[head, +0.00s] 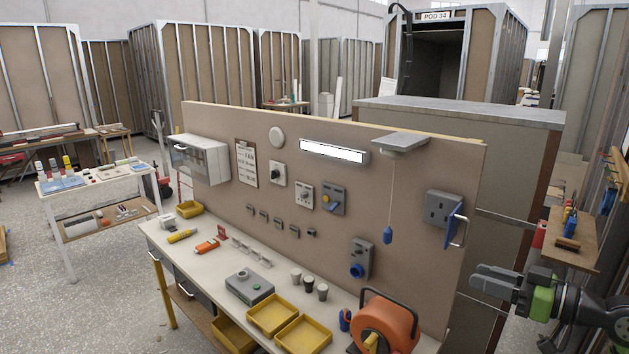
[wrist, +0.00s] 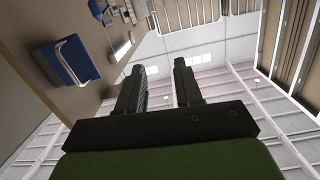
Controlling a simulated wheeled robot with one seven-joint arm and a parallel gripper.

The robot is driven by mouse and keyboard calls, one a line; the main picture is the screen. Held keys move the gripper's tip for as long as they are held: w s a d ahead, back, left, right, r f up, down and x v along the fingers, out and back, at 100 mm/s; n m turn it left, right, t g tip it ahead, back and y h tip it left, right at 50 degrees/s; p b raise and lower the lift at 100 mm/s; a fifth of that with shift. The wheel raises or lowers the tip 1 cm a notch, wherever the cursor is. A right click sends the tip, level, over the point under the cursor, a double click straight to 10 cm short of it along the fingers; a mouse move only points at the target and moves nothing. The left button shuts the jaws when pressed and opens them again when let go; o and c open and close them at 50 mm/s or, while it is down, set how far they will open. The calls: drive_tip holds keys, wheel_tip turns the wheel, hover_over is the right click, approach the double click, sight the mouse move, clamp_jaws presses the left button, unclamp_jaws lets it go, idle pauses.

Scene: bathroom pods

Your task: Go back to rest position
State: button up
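My gripper (head: 478,279) is at the right of the head view, in front of and to the right of the panel's right end. Its fingers point left in that view. In the wrist view my gripper (wrist: 160,82) shows two dark fingers with a clear gap between them and nothing in the gap. The nearest fitting is a grey wall box (head: 440,209) with a blue cover (head: 455,221) that stands open. The blue cover also shows at the left of the wrist view (wrist: 76,62), apart from the fingers.
The upright panel (head: 405,180) carries switches, sockets, a lit lamp (head: 332,151) and a hanging blue pull (head: 388,235). The bench (head: 215,262) below holds yellow bins (head: 303,336) and an orange cable reel (head: 386,325). A wooden shelf (head: 570,243) stands at the right behind my arm.

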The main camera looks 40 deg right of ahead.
drive_tip(key=w+a+f+n+g+y+b, duration=0.1)
drive_tip(key=w+a+g+y, duration=0.1)
drive_tip(key=w+a, duration=0.5)
drive_tip(key=w+a+n+g+y, duration=0.1)
drive_tip(key=w+a+g+y, duration=0.15)
drive_tip(key=w, duration=0.85)
drive_tip(key=w+a+f+g+b, duration=0.1)
drive_tip(key=w+a+f+g, duration=0.2)
drive_tip(key=w+a, duration=0.4)
drive_tip(key=w+a+f+g+b, duration=0.1)
drive_tip(key=w+a+f+g, duration=0.3)
drive_tip(key=a, duration=0.6)
drive_tip(key=s+a+f+g+h+b, duration=0.2)
drive_tip(key=a+h, duration=0.1)
drive_tip(key=a, duration=1.3)
drive_tip(key=s+a+f+t+h+b, duration=0.1)
drive_tip(key=s, duration=0.7)
drive_tip(key=s+a+f+m+t+h+b, duration=0.1)
drive_tip(key=s+a+f, duration=0.1)
drive_tip(key=s, duration=0.6)
drive_tip(key=shift+s+a+f+m, duration=0.2)
drive_tip(key=shift+s+a+m, duration=0.05)
drive_tip(key=shift+s+m, duration=0.1)
